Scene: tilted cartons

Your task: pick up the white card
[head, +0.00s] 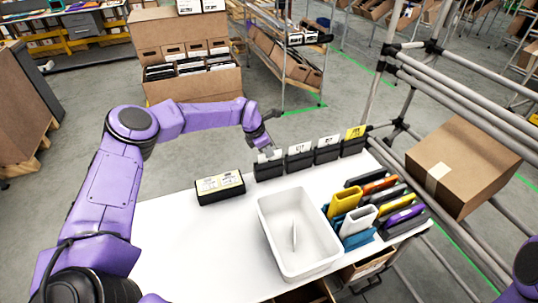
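Several black holders stand in a row along the table's back edge, with cards upright in them. A white card (266,157) stands in the leftmost holder (268,171); its top is partly covered by my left gripper (270,150). The gripper points down at this card from behind. Its fingers are small and dark here, and I cannot tell whether they touch or grip the card. Two more white cards with dark print (299,147) (328,141) and a yellow card (356,132) stand in the holders to the right. My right gripper is out of view.
A white bin (264,222) with a thin white piece (294,236) inside stands on the white table (180,245). A black box with a pale yellow top (220,186) lies left. Colored holders (345,201) crowd the right. A carton (463,165) sits tilted on the rack beyond.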

